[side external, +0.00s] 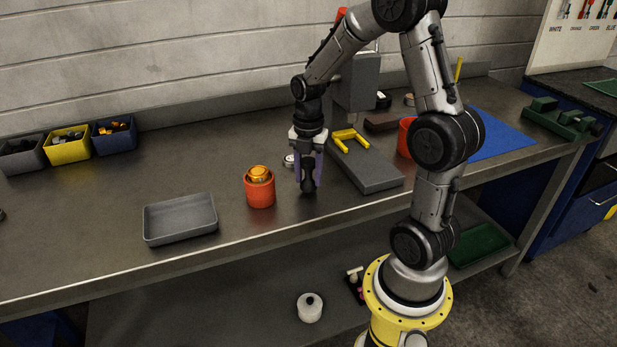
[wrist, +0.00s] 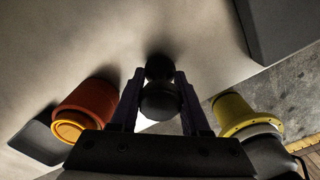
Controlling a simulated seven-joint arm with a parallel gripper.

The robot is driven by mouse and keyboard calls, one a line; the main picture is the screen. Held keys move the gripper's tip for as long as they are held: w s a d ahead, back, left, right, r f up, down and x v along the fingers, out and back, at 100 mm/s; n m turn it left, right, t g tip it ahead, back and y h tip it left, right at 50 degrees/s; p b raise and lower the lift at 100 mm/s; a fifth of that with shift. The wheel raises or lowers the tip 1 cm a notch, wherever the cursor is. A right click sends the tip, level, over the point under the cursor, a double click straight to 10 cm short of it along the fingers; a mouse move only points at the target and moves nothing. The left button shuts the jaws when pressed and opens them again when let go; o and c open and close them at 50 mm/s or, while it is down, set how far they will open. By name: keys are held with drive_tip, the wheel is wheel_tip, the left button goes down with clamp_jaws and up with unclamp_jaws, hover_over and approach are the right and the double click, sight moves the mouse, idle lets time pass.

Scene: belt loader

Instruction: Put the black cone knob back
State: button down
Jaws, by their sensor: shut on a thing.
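My gripper (side external: 307,180) points straight down over the metal bench, and its purple fingers are closed on the black cone knob (side external: 308,172). The knob's dark lower end shows just below the fingertips, close to the bench top; I cannot tell whether it touches. In the wrist view the black knob (wrist: 160,101) sits between the two fingers, with a rounded dark part beyond it. To the left of my gripper stands an orange-red cup (side external: 260,192) with a gold-orange piece (side external: 259,173) in its top. The cup also shows at left in the wrist view (wrist: 92,100).
A shallow grey tray (side external: 180,235) lies left of the cup. A grey base plate (side external: 375,178) with a yellow fork-shaped fixture (side external: 350,138) and grey column (side external: 357,85) stands right of my gripper. Small bins (side external: 68,148) line the back left. The bench's left middle is clear.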

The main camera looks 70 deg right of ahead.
drive_tip(key=shift+f, duration=0.55)
drive_tip(key=shift+f, duration=0.15)
drive_tip(key=shift+c, duration=1.9)
unclamp_jaws()
